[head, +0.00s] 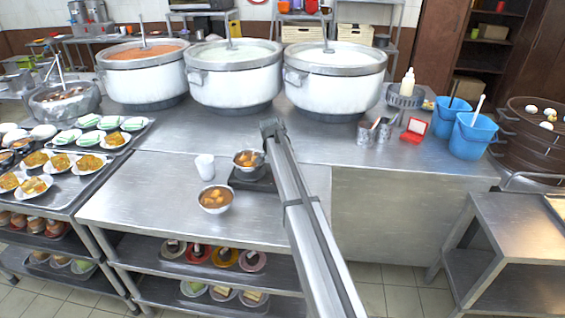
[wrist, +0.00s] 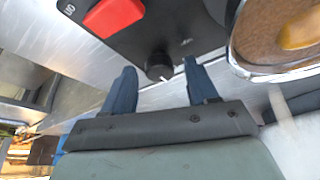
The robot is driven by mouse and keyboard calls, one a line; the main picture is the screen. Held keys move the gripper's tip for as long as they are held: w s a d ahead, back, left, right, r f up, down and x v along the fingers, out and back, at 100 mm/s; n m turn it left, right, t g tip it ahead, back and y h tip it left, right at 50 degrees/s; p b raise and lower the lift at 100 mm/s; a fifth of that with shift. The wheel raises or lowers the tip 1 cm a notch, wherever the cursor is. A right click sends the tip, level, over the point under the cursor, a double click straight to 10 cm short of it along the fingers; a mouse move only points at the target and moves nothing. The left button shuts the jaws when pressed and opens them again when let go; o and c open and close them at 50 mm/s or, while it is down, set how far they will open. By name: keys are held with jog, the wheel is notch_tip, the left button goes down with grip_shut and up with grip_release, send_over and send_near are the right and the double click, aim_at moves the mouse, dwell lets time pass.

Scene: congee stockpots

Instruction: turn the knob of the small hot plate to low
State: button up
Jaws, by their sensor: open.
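The small hot plate (head: 254,180) is a dark flat unit on the steel table, partly hidden behind my arm in the head view. A small pot of food (head: 248,160) sits on it. In the wrist view the hot plate's black panel (wrist: 140,38) carries a round black knob (wrist: 158,66) with a white pointer, and a red switch (wrist: 114,15). My gripper (wrist: 154,80) is open, with one blue finger on each side of the knob in the picture. I cannot tell whether either finger touches it. The fingers are hidden in the head view.
A bowl of soup (head: 216,198) stands close in front of the hot plate, and a white cup (head: 205,166) stands to its left. Large stockpots (head: 234,85) line the back. The table left of the bowl is clear.

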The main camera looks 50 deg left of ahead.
jog(key=v, duration=1.4)
jog(key=shift+f, duration=0.1)
